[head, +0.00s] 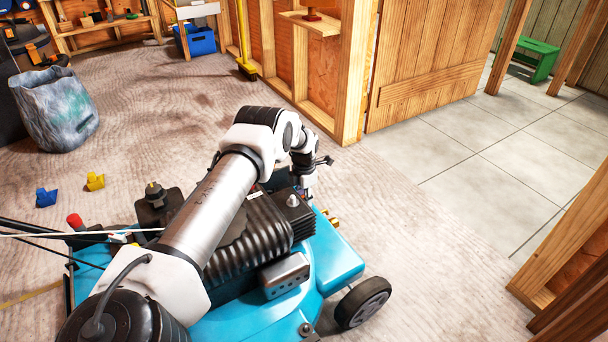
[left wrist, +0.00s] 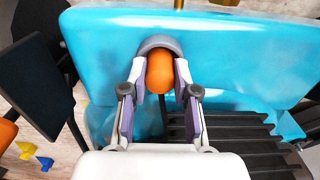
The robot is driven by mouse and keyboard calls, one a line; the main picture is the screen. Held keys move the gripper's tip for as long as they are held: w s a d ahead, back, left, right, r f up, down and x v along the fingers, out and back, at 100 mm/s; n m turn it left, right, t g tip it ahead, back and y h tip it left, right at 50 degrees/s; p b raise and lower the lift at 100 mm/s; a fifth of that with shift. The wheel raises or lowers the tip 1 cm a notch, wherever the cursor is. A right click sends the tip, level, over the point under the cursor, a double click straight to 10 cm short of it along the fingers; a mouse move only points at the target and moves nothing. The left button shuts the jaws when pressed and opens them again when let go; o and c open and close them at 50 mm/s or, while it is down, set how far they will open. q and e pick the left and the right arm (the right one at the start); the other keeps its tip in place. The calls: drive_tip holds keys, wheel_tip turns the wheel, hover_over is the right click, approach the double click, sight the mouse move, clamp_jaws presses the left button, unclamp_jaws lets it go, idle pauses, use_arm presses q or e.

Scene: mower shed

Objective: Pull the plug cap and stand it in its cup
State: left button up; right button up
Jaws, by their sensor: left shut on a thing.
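In the left wrist view an orange, rounded plug cap (left wrist: 160,74) sits between the fingers of my left gripper (left wrist: 160,88). The fingers are shut on its sides. A grey, rounded collar, perhaps the cup (left wrist: 158,42), curves around the cap's far end against the blue mower deck (left wrist: 230,50). I cannot tell whether the cap is seated in that collar or only in front of it. In the head view my left gripper (head: 308,190) is low over the far right side of the mower's blue deck (head: 333,255); the cap is hidden there.
The mower's black finned engine (head: 255,235) lies beside the gripper, with brass fittings (head: 331,217) on the other side. A blue piece (head: 46,197) and a yellow piece (head: 95,181) lie on the floor near a grey bag (head: 55,110).

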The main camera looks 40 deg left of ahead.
use_arm(q)
drive_tip(key=o, duration=1)
wheel_tip(320, 180, up, 12)
drive_tip(key=shift+r, duration=0.1)
